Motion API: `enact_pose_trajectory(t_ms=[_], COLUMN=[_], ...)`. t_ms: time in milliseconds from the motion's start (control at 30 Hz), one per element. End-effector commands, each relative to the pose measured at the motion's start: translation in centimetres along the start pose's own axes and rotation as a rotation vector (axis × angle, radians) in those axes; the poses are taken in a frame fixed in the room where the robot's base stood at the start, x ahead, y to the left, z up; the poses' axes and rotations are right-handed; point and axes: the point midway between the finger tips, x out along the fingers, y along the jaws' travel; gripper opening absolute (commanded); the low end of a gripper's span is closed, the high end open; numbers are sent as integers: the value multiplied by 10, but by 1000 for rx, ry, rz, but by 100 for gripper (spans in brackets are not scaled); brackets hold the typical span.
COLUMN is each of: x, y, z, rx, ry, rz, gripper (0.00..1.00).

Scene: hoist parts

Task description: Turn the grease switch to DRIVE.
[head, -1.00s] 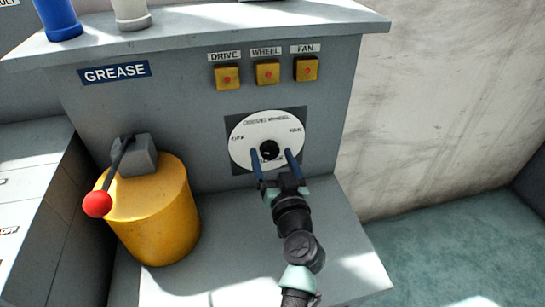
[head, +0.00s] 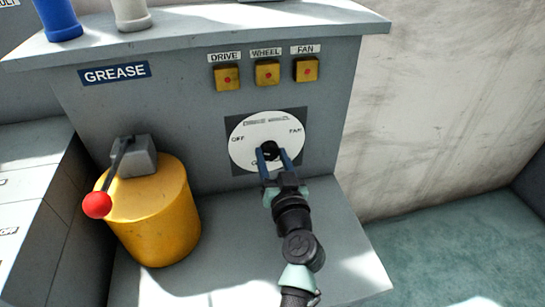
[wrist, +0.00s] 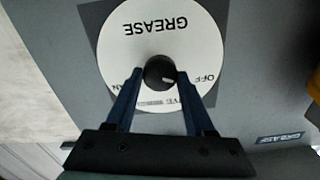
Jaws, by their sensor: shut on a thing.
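The grease switch is a round white dial (head: 245,125) on a dark square plate, with a small black knob (head: 269,146) at its centre. My gripper (head: 273,153) reaches up from below and is shut on the knob, one blue finger on each side. The wrist view shows the knob (wrist: 160,71) between the fingertips, with a pale mark on its right side, towards OFF. There the dial (wrist: 120,40) appears upside down, with GREASE at the top and part of DRIVE below. In the head view OFF is left and FAN right; my fingers hide much of the bottom lettering.
Yellow boxes with red centres sit above under DRIVE (head: 227,78), WHEEL (head: 267,73) and FAN (head: 306,69). A yellow drum (head: 155,220) with a red-knobbed lever (head: 97,204) stands left of my arm.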

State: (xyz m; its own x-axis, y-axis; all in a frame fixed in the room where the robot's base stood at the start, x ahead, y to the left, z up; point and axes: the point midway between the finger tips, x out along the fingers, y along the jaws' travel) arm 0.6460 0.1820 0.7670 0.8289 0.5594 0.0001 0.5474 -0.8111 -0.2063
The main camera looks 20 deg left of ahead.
Motion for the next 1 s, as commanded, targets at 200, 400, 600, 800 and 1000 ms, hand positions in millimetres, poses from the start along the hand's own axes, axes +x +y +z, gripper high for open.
enact_pose_trajectory(t_ms=[200, 400, 600, 800, 1000], x=[0, 0, 0, 0, 0], y=[1, 1, 1, 1, 1], z=[1, 1, 1, 1, 1], rx=[78, 223, 395, 552, 672], ry=[0, 0, -1, -2, -2], rz=[1, 1, 1, 0, 0], gripper=[0, 0, 0, 0, 0])
